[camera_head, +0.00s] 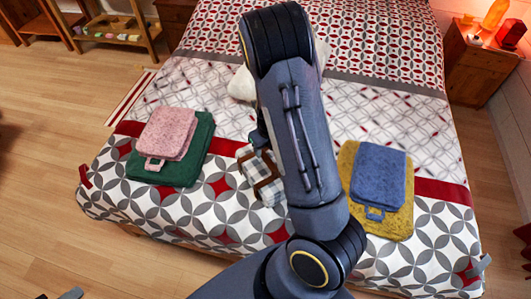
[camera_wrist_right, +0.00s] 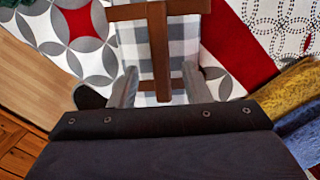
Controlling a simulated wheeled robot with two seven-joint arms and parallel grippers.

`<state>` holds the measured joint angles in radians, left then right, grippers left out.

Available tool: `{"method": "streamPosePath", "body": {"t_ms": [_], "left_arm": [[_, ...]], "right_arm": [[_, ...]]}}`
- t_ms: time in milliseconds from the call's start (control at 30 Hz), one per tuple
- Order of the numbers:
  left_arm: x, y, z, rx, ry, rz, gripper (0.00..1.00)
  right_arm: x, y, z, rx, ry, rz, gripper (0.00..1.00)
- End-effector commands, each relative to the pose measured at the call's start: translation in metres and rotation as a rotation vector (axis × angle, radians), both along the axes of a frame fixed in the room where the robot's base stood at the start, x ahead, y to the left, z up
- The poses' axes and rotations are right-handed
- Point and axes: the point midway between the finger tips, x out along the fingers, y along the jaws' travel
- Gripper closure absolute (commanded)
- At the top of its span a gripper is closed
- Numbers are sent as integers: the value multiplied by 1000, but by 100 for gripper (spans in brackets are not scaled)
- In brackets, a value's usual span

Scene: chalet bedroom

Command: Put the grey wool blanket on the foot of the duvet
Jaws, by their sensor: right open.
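A folded grey-and-white checked blanket with brown straps (camera_head: 254,168) lies on the patterned duvet (camera_head: 225,195) near the foot of the bed, left of my right arm. My forearm partly covers it in the head view. In the right wrist view the checked blanket (camera_wrist_right: 130,47) is straight ahead, with its brown straps and handle. My right gripper (camera_wrist_right: 159,72) is open, its two grey fingers on either side of the central strap; contact cannot be told. A small dark grey tip (camera_head: 70,294) at the bottom left edge may be my left gripper; its jaws cannot be made out.
A pink folded textile (camera_head: 168,132) lies on a green one (camera_head: 190,165) to the left. A blue one (camera_head: 378,175) lies on a yellow one (camera_head: 395,222) to the right. A white cushion (camera_head: 241,85) is partly behind my arm. A nightstand (camera_head: 475,68) stands at the right.

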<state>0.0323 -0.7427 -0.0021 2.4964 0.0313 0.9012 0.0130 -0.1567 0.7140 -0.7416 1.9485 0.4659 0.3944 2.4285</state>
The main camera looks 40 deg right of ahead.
Motion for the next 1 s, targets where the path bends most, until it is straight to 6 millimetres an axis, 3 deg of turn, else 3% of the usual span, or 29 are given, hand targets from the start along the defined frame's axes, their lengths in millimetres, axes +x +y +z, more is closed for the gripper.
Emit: {"method": "streamPosePath", "body": {"t_ms": [33,200,400,533,667,767,867,1000], "left_arm": [[0,0,5,0,0,0,67],[0,0,13,0,0,0,67],[0,0,16,0,0,0,67],[0,0,16,0,0,0,67],[0,0,16,0,0,0,67],[0,0,16,0,0,0,67],[0,0,16,0,0,0,67],[0,0,16,0,0,0,67]], "right_arm": [[0,1,15,-1,-5,3,57],[-5,1,45,-1,-3,2,57],[-8,2,62,5,-2,11,57],[-14,18,77,61,-32,165,57],[-29,54,113,144,-150,569,57],[-49,83,153,137,-306,990,57],[-74,106,191,35,-469,1421,57],[-117,128,232,-256,-629,2010,57]]}}
